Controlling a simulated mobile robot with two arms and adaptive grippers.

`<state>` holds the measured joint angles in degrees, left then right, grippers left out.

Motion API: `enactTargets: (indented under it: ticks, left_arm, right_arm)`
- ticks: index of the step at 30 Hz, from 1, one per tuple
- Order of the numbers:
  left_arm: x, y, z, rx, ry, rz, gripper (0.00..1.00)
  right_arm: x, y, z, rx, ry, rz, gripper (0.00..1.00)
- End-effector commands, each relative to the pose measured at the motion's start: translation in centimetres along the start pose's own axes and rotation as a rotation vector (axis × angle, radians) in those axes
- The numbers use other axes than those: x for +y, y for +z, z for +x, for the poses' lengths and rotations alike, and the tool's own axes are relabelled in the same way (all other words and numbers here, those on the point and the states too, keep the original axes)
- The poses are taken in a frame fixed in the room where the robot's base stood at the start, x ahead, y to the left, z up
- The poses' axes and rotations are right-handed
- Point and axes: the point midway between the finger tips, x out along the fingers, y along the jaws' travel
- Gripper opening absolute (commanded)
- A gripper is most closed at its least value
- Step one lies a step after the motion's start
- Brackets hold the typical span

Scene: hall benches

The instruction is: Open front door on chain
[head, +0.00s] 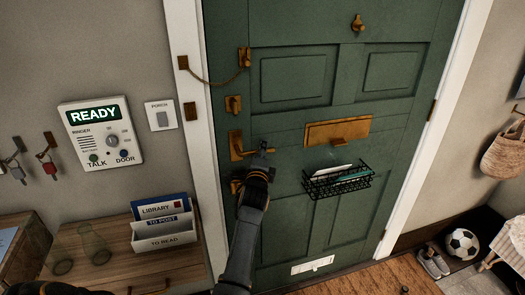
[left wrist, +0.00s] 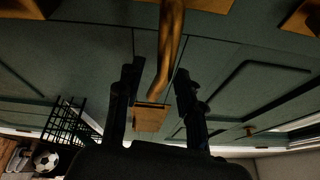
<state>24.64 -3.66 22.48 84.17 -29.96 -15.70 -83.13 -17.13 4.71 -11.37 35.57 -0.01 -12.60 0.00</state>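The green front door (head: 290,125) looks shut in its white frame (head: 190,60). A brass chain (head: 215,82) hangs between a plate on the frame (head: 183,62) and a holder on the door (head: 245,57). Below the holder are a brass latch (head: 233,104) and a lever handle (head: 236,146). My left gripper (head: 263,150) is at the lever's free end, hiding part of it. In the left wrist view, the open fingers (left wrist: 158,100) stand on either side of the brass lever (left wrist: 170,45); contact cannot be told. My right gripper is not in view.
A wire basket (head: 335,184) hangs on the door below the brass mail slot (head: 338,130). A side table (head: 95,278) with a letter rack (head: 165,240) stands left. An intercom (head: 100,132) is on the wall. A football (head: 462,242) and shoes (head: 433,263) lie right of the door.

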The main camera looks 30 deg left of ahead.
Motion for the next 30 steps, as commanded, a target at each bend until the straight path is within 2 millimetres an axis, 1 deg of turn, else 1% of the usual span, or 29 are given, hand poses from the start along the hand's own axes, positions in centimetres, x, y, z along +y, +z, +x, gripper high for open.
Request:
enactTargets:
  ticks: [3, 10, 11, 12, 14, 15, 16, 25, 30]
  left_arm:
    - [0.02, 0.01, 0.33, 0.000, 0.000, 0.000, 0.37]
    - [0.03, 0.01, 0.34, 0.000, 0.000, -0.001, 0.37]
    - [0.03, 0.01, 0.33, 0.000, 0.000, -0.001, 0.31]
    - [0.03, 0.01, 0.33, 0.000, 0.000, -0.001, 0.23]
    - [0.03, 0.01, 0.32, 0.000, 0.000, -0.001, 0.11]
    - [0.03, 0.00, 0.32, 0.000, 0.000, -0.001, 0.03]
    - [0.04, 0.00, 0.32, 0.000, 0.001, -0.001, 0.00]
    - [0.04, -0.01, 0.31, 0.000, 0.002, 0.002, 0.00]
    - [0.20, -0.03, 0.30, 0.003, 0.015, 0.032, 0.00]
  right_arm:
    - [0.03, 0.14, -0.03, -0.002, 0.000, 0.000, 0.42]
    - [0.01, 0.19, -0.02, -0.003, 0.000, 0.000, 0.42]
    - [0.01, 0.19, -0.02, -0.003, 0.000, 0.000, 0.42]
    - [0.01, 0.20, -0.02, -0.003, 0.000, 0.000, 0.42]
    - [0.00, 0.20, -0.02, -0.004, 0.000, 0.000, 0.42]
    - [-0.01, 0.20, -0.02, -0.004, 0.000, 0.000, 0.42]
    - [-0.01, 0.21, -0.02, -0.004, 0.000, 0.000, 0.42]
    - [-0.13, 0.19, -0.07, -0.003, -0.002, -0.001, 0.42]
    - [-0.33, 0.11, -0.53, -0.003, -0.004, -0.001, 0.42]
